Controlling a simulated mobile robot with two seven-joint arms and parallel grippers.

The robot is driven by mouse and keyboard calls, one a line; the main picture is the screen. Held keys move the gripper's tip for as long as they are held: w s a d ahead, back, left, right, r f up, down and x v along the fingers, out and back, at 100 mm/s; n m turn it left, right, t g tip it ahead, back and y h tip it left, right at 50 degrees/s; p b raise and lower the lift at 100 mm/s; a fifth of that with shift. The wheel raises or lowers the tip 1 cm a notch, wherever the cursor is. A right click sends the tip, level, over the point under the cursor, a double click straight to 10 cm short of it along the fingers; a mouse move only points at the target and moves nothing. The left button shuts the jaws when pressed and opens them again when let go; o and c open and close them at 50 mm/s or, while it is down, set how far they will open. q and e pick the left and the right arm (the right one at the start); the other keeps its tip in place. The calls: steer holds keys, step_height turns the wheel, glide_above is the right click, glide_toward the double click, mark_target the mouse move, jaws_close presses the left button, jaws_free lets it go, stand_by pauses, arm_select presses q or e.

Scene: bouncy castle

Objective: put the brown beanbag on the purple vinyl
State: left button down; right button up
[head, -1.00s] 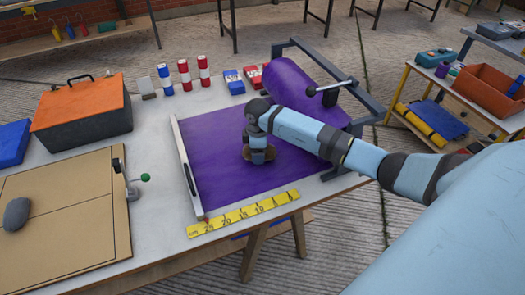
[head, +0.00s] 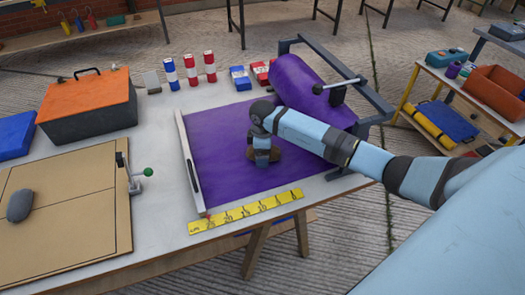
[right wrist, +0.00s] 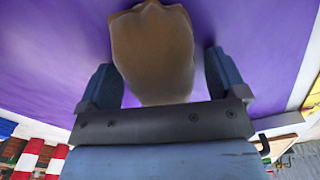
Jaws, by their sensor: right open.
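The brown beanbag (right wrist: 153,52) lies on the purple vinyl (right wrist: 55,50) in the right wrist view, between the two spread fingers of my right gripper (right wrist: 160,80). The fingers are open, with a gap visible beside the beanbag. In the head view the right gripper (head: 263,155) is low over the purple vinyl (head: 215,150), and a brown edge of the beanbag (head: 276,157) shows beside it. The rest of the beanbag is hidden there by the gripper. My left gripper is in neither view.
A purple roll (head: 300,85) in a grey frame stands behind the vinyl. A yellow ruler (head: 245,211) lies along the front edge. A grey beanbag-like lump (head: 20,205) rests on a tan board (head: 75,230) at left, near an orange-lidded box (head: 88,105).

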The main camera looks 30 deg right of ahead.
steer(key=shift+r, duration=0.15)
step_height(320, 180, up, 11)
steer(key=p, duration=0.9)
steer(key=shift+f, duration=0.2)
steer(key=s+a+r+n+t+y+p, duration=0.1)
steer(key=s+a+r+n+t+y, duration=0.1)
steer(key=s+a+t+y, duration=0.75)
steer(key=s+a+r+n+g+y+p, duration=0.1)
steer(key=s+a+r+y, duration=0.35)
steer(key=a, duration=1.05)
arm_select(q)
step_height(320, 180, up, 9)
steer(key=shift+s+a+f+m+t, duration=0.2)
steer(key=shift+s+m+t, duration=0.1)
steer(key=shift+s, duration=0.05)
arm_select(e)
steer(key=s+d+f+m+t+h, duration=0.2)
steer(key=s+d+f+m+h, duration=0.5)
steer(key=s+f+m+h, duration=0.3)
steer(key=s+f, duration=0.3)
steer(key=shift+s+d+m+h, duration=0.15)
steer(key=shift+m+h, duration=0.25)
